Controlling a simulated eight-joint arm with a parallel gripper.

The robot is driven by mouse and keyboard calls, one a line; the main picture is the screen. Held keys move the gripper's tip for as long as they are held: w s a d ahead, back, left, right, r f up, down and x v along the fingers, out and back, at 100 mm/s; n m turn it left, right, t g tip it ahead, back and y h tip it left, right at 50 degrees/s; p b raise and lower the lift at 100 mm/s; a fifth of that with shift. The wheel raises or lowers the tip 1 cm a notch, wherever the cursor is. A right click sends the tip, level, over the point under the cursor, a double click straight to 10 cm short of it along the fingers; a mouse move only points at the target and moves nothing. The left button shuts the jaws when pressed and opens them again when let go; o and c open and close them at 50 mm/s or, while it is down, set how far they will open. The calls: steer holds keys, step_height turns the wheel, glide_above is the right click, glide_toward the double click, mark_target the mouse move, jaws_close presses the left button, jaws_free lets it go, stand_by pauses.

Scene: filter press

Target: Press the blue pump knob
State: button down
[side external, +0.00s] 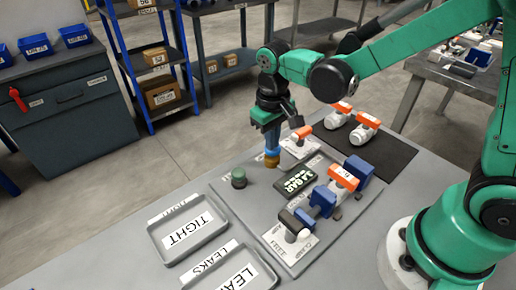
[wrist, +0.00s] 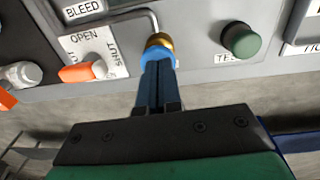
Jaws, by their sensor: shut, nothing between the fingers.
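The blue pump knob (wrist: 158,52) shows in the wrist view as a bright blue cap on a brass-coloured body, at the panel's edge. In the side view the brass body (side external: 272,160) stands on the panel directly below my gripper (side external: 270,146). My gripper (wrist: 158,66) is shut and empty, with its dark blue fingers together and pointing down at the knob. The fingertips overlap the cap in the wrist view and hide part of it. I cannot tell whether they touch it or hover just above, or whether the knob is pressed down.
A green test button (wrist: 240,40) stands right of the knob in the wrist view. An orange-handled valve (wrist: 84,72), marked OPEN and SHUT, is to its left. A lit display (side external: 297,181), a blue filter housing (side external: 320,201) and trays marked TIGHT (side external: 158,240) and LEAKS (side external: 205,287) are nearby.

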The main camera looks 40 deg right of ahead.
steer(key=shift+f, duration=0.1)
step_height(320, 180, up, 14)
steer(key=shift+s+a, duration=0.2)
steer(key=shift+a, duration=0.2)
stand_by(0.6)
steer(key=shift+s+d+r+y, duration=0.15)
steer(key=shift+d+r, duration=0.2)
steer(key=shift+r, duration=0.25)
steer(key=shift+s+d+r+y, duration=0.15)
steer(key=shift+d+r, duration=0.15)
steer(key=shift+r, duration=0.3)
steer(key=shift+f, duration=0.1)
steer(key=f, duration=1.4)
steer(key=shift+w, duration=0.4)
